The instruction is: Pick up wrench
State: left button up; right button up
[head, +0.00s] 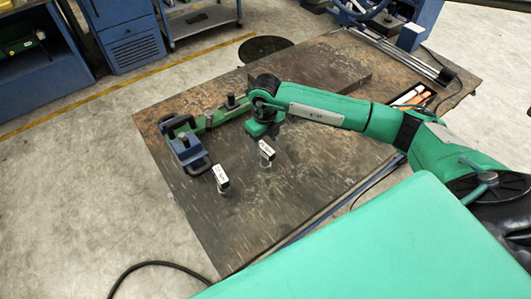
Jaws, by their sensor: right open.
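I cannot clearly make out a wrench in the head view. My right arm reaches in from the right over the dark worktable (305,195). My right gripper (245,175) points down above the middle of the tabletop. Its two white-labelled fingers stand wide apart, with nothing seen between them. A green and blue vise-like tool (190,149) lies to the left of the gripper, near the table's left edge. My left gripper is out of view.
A raised dark block (330,68) stands at the back of the table. Small orange and white items (410,95) lie near the right edge, partly behind my arm. Blue cabinets (132,35) and a cart (203,20) stand beyond. The table's front left is clear.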

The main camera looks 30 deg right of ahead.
aim_at(266, 148)
jog(key=shift+f, duration=0.65)
jog(key=shift+f+p, duration=0.2)
jog(key=shift+p, duration=0.15)
notch_tip(266, 148, down, 4)
jog(key=shift+s+f+p, duration=0.1)
jog(key=shift+s+p, duration=0.05)
jog(key=shift+p, duration=0.95)
jog(key=shift+f, duration=0.3)
grip_shut()
